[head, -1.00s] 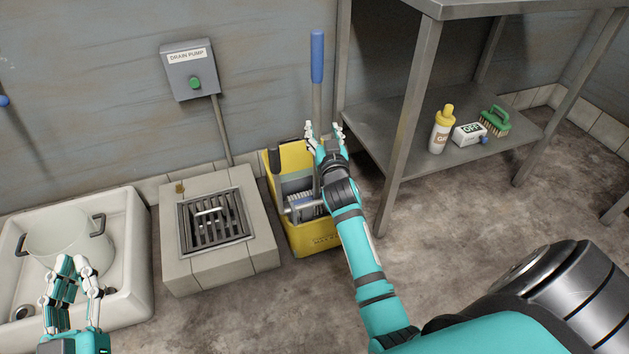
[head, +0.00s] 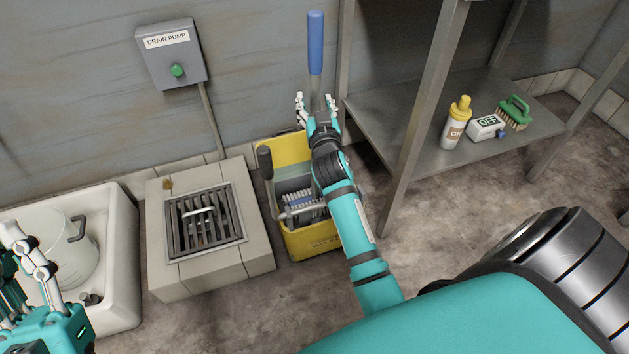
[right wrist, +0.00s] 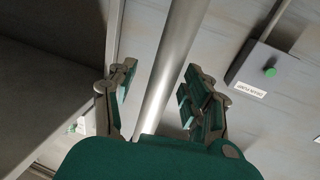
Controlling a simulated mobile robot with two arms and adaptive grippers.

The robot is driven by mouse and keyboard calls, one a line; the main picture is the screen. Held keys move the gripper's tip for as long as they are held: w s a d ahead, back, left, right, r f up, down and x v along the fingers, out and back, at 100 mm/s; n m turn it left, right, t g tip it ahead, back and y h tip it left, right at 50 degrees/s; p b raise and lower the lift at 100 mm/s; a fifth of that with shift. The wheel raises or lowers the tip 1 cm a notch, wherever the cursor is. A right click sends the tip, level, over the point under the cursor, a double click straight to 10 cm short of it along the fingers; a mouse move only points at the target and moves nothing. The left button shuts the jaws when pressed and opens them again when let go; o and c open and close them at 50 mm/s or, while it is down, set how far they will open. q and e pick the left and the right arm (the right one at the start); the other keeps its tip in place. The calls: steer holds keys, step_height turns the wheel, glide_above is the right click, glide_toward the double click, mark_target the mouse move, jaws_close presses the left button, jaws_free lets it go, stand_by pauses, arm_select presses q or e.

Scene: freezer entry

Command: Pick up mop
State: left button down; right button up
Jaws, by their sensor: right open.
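The mop has a grey pole with a blue grip (head: 315,42) and stands upright in a yellow bucket (head: 312,242) by the wall. Its lower end is partly hidden by my right arm and the bucket. My right gripper (head: 316,100) is open at the pole below the blue grip, with fingers on both sides of it. In the right wrist view the grey pole (right wrist: 172,75) runs between the spread fingers of my right gripper (right wrist: 160,95). My left gripper (head: 30,265) is at the lower left, over the sink area, away from the mop; its fingertips look apart.
A metal shelf unit (head: 480,140) stands to the right, its leg close to my right arm. It holds a bottle (head: 456,122), a small box (head: 486,127) and a green brush (head: 515,113). A drain block (head: 210,268) and a white sink (head: 122,250) are at left.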

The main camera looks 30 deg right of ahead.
steer(key=shift+s+a+r, duration=0.1)
steer(key=shift+s+r, duration=0.05)
steer(key=shift+r, duration=0.05)
steer(key=shift+c, duration=0.6)
jaws_close()
